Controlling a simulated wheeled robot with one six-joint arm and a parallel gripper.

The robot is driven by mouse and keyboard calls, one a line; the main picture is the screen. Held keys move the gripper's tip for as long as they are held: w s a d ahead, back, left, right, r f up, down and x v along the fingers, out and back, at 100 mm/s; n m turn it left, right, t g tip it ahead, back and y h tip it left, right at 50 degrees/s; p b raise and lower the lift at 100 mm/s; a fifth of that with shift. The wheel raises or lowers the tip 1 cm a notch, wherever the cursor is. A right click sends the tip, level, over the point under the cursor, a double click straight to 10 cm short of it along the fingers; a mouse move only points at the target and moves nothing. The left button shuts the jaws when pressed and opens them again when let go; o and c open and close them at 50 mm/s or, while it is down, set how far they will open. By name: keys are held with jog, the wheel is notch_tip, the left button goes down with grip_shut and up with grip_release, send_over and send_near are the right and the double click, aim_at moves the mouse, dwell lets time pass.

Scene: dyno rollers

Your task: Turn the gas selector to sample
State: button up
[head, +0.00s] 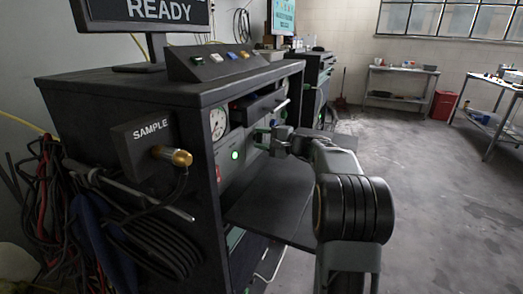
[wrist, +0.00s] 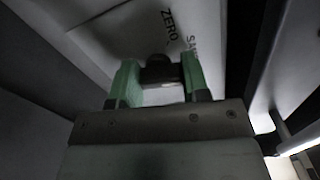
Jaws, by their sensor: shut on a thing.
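The gas selector (wrist: 160,70) is a dark knob on a pale panel in the wrist view. The printed words "ZERO" and a partly cut-off "SAM…" stand above and to the right of it. My gripper (wrist: 159,82) has green fingertips, one on each side of the knob, and is shut on it. In the head view my gripper (head: 272,138) reaches the front panel of the dark cabinet, below an open drawer. The fingers and arm hide the knob there. I cannot tell which label the knob points to.
The dark cabinet (head: 90,95) carries a round gauge (head: 217,123), a green lit button (head: 235,155) and a side box marked "SAMPLE" (head: 150,133) with a brass fitting. A dark shelf (head: 285,205) juts out below my gripper. The floor at right is clear.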

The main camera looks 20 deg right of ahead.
jog(key=shift+f+n+b, duration=0.2)
jog(key=shift+n+b, duration=0.7)
jog(key=shift+b, duration=0.1)
jog(key=shift+r, duration=0.1)
jog(key=o, duration=0.9)
jog(key=shift+s, duration=0.1)
jog(key=p+v, duration=0.1)
jog(key=v, duration=1.2)
jog(key=shift+s+d+p, duration=0.25)
jog(key=shift+p, duration=0.15)
